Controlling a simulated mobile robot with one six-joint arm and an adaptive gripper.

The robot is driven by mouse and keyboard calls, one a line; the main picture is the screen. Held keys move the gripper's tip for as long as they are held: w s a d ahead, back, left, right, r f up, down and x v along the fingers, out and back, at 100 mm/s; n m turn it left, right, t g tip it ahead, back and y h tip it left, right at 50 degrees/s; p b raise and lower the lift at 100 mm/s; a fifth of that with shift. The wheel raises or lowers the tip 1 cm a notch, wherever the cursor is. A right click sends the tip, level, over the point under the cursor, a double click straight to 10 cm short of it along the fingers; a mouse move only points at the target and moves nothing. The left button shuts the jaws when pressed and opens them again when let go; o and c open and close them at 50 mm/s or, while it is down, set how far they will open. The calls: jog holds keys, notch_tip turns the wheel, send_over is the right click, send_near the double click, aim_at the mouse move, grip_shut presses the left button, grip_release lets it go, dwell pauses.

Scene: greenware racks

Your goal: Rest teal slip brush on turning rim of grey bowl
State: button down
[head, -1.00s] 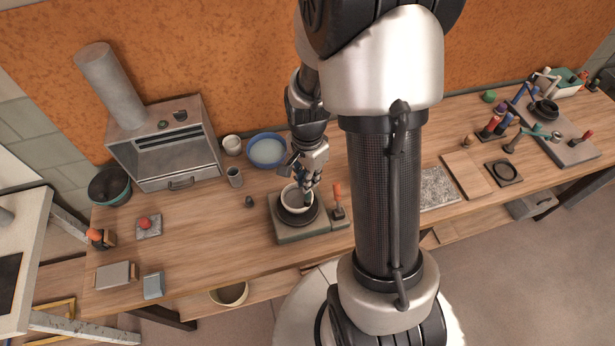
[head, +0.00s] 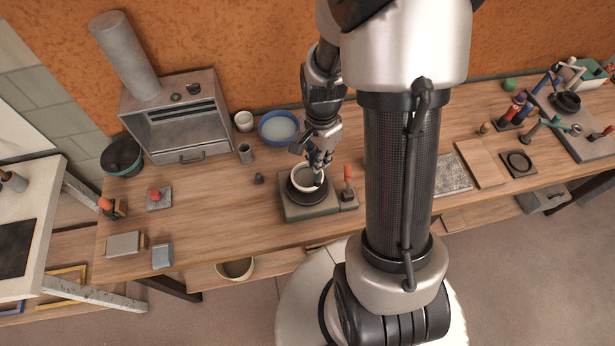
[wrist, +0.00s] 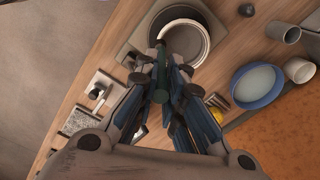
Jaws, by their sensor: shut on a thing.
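The pale grey bowl (head: 296,186) sits on a dark round wheel head on a grey block, right of the bench's middle left part. It also shows in the wrist view (wrist: 203,40), near the top. My gripper (head: 319,160) is over the bowl's right side. In the wrist view my gripper (wrist: 161,72) is shut on the teal slip brush (wrist: 161,88), a dark green-teal stick seen nearly end-on. A bit of the brush (head: 318,178) shows below the fingers at the bowl's right rim. Its far tip is hidden, so I cannot tell whether it touches the rim.
An orange-handled tool (head: 348,175) stands just right of the bowl. A blue basin (head: 278,127), a grey cup (head: 245,154) and a small dark object (head: 258,178) are behind and left. A grey kiln-like box (head: 190,133) stands further left.

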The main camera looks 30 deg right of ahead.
jog(key=shift+r+p, duration=2.6)
jog(key=shift+r, duration=0.9)
